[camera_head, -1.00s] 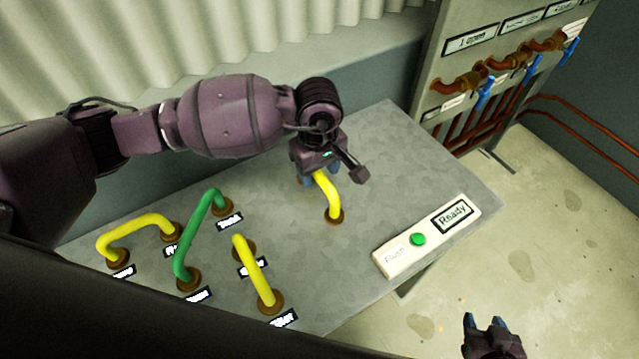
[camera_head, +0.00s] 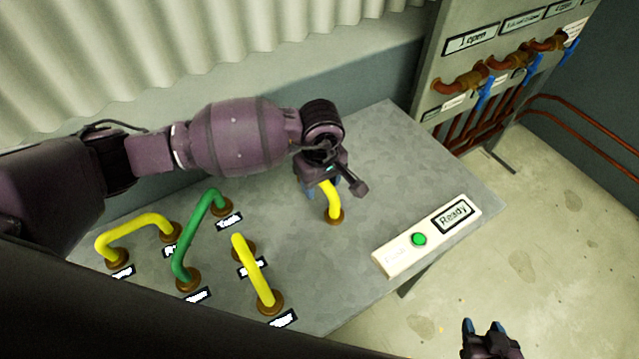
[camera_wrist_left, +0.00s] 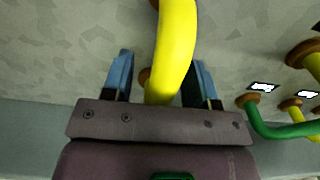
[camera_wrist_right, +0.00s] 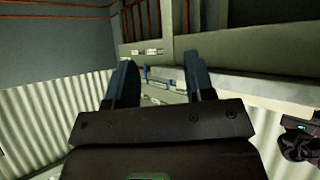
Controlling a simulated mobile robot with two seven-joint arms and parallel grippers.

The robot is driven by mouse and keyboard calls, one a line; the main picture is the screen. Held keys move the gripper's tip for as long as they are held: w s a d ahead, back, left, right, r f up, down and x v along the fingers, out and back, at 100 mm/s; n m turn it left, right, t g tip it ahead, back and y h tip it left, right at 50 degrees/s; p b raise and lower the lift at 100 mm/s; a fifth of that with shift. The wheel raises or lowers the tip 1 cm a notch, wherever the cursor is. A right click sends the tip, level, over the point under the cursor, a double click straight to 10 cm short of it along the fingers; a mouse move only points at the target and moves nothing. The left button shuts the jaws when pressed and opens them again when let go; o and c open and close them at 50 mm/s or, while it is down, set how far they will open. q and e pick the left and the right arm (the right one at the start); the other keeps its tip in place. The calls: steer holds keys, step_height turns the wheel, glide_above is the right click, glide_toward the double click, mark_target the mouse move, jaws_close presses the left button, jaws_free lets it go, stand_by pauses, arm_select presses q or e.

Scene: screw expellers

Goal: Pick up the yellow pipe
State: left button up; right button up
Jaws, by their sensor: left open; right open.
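A yellow pipe (camera_head: 334,203) stands on the grey table, its lower end in a brown socket. My left gripper (camera_head: 322,186) is over its upper part and hides the far end. In the left wrist view the yellow pipe (camera_wrist_left: 174,50) runs between the two blue fingers of the open left gripper (camera_wrist_left: 160,75), with gaps on both sides. Two other yellow pipes, one at the left (camera_head: 135,226) and one nearer the front (camera_head: 255,270), sit in sockets on the table. My right gripper (camera_head: 482,325) is open and empty, low at the right, away from the table.
A green pipe (camera_head: 196,238) stands between the other yellow pipes. A white panel (camera_head: 385,262) with a green button (camera_head: 418,239) lies along the table's right edge. A cabinet (camera_head: 440,50) with blue-handled valves stands behind. The table (camera_head: 390,140) is bare at the back right.

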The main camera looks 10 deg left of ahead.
arm_select(q)
steer(key=shift+f, duration=0.15)
jaws_close()
stand_by(0.6)
